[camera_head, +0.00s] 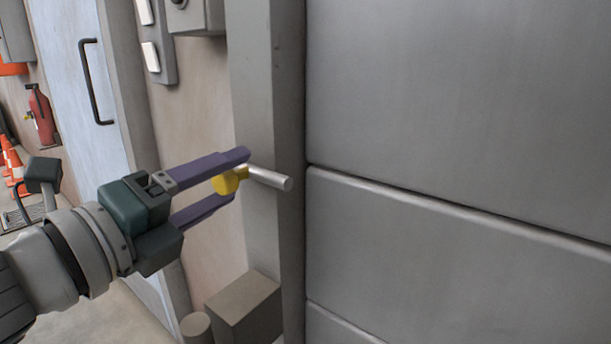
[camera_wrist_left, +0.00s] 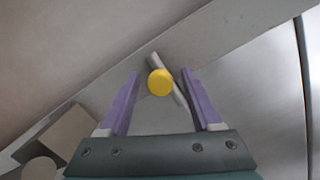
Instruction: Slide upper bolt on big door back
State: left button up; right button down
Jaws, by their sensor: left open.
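The upper bolt is a silver rod (camera_head: 270,178) with a yellow knob (camera_head: 229,182), set on the grey door post (camera_head: 262,100) beside the big grey door (camera_head: 450,90). My left gripper (camera_head: 243,174) is open, with its purple fingers above and below the yellow knob in the head view. In the left wrist view the yellow knob (camera_wrist_left: 160,82) lies between the two fingers, with visible gaps on both sides. The silver rod (camera_wrist_left: 166,76) runs at a slant behind the knob there. The rod's mount is partly hidden. My right gripper is not in view.
A grey box (camera_head: 243,308) and a short cylinder (camera_head: 196,327) stand below the gripper by the post. A white door with a dark handle (camera_head: 90,82), a fire extinguisher (camera_head: 41,115) and orange cones (camera_head: 14,165) are at the left. Switch boxes (camera_head: 157,40) hang above.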

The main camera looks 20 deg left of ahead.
pick_arm(q)
grip_shut()
dwell(0.6)
dwell(0.9)
